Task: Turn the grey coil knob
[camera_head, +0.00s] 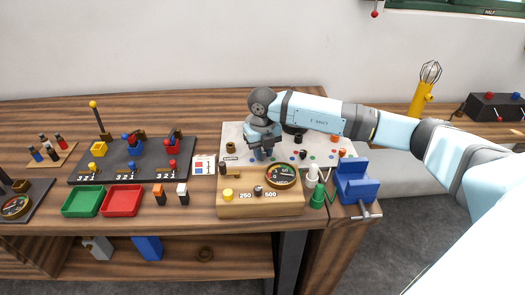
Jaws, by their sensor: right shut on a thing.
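My right gripper (264,153) points down over the pale board (235,131) behind the wooden meter box. It is shut at the board's near edge, where the grey coil knob seems to be. The fingers hide the knob almost fully, so its turn cannot be read. The wooden box (260,206) carries a round dial (283,176), a yellow knob (228,195) and the labels 250 and 500. My left gripper is not in view.
A blue vise (355,182) stands right of the box, with green (318,197) and white (312,174) pieces between. Left are a red tray (122,200), a green tray (83,201) and a dark board (125,168) with coloured parts.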

